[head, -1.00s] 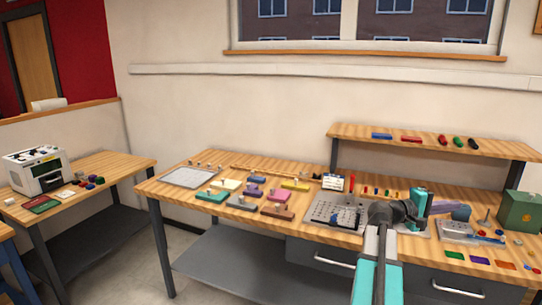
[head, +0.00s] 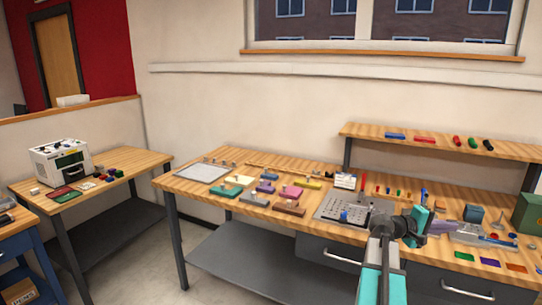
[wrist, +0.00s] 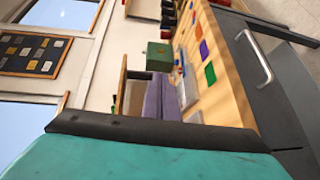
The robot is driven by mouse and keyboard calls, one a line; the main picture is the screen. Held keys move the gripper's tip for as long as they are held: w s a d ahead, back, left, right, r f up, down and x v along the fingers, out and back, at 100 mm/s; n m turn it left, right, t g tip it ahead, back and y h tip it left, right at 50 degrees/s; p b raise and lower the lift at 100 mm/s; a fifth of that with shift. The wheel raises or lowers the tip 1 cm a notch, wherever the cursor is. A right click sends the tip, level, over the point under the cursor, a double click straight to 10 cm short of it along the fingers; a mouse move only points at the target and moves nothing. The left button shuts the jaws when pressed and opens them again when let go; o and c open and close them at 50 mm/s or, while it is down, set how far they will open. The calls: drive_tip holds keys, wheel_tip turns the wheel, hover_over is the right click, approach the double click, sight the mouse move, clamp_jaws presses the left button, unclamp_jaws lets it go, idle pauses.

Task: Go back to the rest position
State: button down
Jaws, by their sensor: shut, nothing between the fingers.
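My arm reaches up from the bottom of the head view over the front right of the wooden workbench (head: 225,196). My gripper (head: 445,227), with purple-grey fingers, points right above the bench top. In the wrist view the fingers of my gripper (wrist: 165,97) lie together with nothing between them. The wrist view is turned on its side, and a teal part of my arm fills its lower edge. My arm hides part of the bench behind it.
A perforated grey plate (head: 330,209) lies left of my wrist. A raised shelf (head: 430,140) stands behind, and a green box (head: 527,213) at the right. Coloured blocks (head: 290,208) lie on the bench's middle. A white machine (head: 58,162) stands on the left table.

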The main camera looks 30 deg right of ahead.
drive_tip(key=w+a+f+n+t+y, duration=0.1)
drive_tip(key=w+a+f, duration=0.25)
drive_tip(key=f, duration=0.35)
drive_tip(key=w+a+f+t+y, duration=0.1)
drive_tip(key=w+a+f, duration=0.2)
drive_tip(key=a+f, duration=0.3)
drive_tip(key=w+a+f+n+t+y, duration=0.1)
drive_tip(key=w+a+f+y, duration=0.2)
drive_tip(key=f, duration=0.5)
drive_tip(key=w+a+f+t+y+b, duration=0.1)
drive_tip(key=w+a+f+y+b, duration=0.2)
drive_tip(key=a+f, duration=1.45)
drive_tip(key=s+a+f+n+y, duration=0.2)
drive_tip(key=s+a+f+y, duration=0.15)
drive_tip(key=a+f, duration=1.35)
drive_tip(key=s+a+f+g+y, duration=0.1)
drive_tip(key=s+a+f+y, duration=0.1)
drive_tip(key=s+a, duration=0.5)
drive_tip(key=s+a+f+g+y, duration=0.2)
drive_tip(key=s+a+f, duration=0.3)
drive_tip(key=a, duration=0.9)
drive_tip(key=shift+s+a+f+g, duration=0.25)
drive_tip(key=shift+s+g, duration=0.05)
drive_tip(key=shift+s, duration=0.95)
drive_tip(key=shift+d, duration=0.15)
